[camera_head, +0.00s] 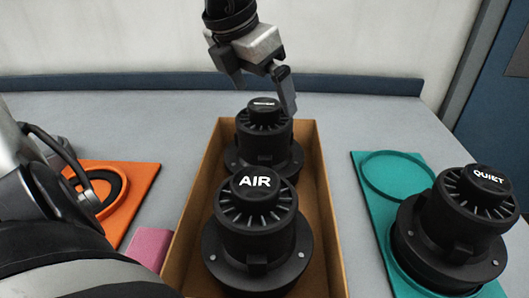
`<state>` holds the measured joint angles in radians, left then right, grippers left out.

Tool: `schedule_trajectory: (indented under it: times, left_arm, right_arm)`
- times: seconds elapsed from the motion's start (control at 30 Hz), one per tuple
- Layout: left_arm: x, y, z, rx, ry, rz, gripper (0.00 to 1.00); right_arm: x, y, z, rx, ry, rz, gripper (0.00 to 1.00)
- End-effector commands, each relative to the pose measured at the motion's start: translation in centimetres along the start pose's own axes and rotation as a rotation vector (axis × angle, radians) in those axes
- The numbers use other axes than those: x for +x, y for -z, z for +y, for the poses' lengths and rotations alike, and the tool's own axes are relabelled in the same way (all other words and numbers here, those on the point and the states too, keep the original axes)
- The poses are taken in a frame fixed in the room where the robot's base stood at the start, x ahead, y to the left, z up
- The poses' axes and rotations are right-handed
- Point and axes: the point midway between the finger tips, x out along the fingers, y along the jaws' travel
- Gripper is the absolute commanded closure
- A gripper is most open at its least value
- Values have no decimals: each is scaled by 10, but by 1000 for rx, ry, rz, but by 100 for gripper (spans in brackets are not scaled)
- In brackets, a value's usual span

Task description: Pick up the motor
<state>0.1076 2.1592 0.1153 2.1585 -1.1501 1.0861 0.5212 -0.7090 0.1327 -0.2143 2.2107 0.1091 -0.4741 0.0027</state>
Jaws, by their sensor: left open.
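Three black finned motors are in the camera_head view. The motor marked AIR (256,225) stands upright at the near end of a brown open box (325,240). A second motor (264,140), its label too small to read, stands behind it at the far end of the box. The motor marked QUIET (462,225) stands on a teal mat (378,200) at the right. My left gripper (264,97) is open, its fingers pointing down just above and behind the far motor's cap. Nothing shows between its fingers. My right gripper is not in view.
An orange mat (142,177) with a black ring lies at the left, partly hidden by my arm. A pink block (150,246) sits beside the box. A blue raised edge (150,83) runs along the back of the grey table. Bare table lies between box and teal mat.

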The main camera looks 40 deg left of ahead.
Motion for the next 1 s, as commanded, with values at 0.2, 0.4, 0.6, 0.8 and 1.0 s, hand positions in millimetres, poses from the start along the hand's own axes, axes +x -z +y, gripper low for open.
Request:
schedule_trajectory:
  times: [0.2,0.4,0.6,0.8,1.0]
  left_arm:
    - [16,2,1,0,1,3,0]
    - [47,7,2,-1,1,5,0]
    - [59,6,2,0,2,0,0]
    - [58,6,2,0,2,-1,6]
    - [58,6,2,0,2,-1,61]
  right_arm:
    - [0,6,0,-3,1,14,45]
    - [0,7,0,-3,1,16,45]
    - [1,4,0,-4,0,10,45]
    - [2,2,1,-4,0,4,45]
    - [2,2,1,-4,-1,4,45]
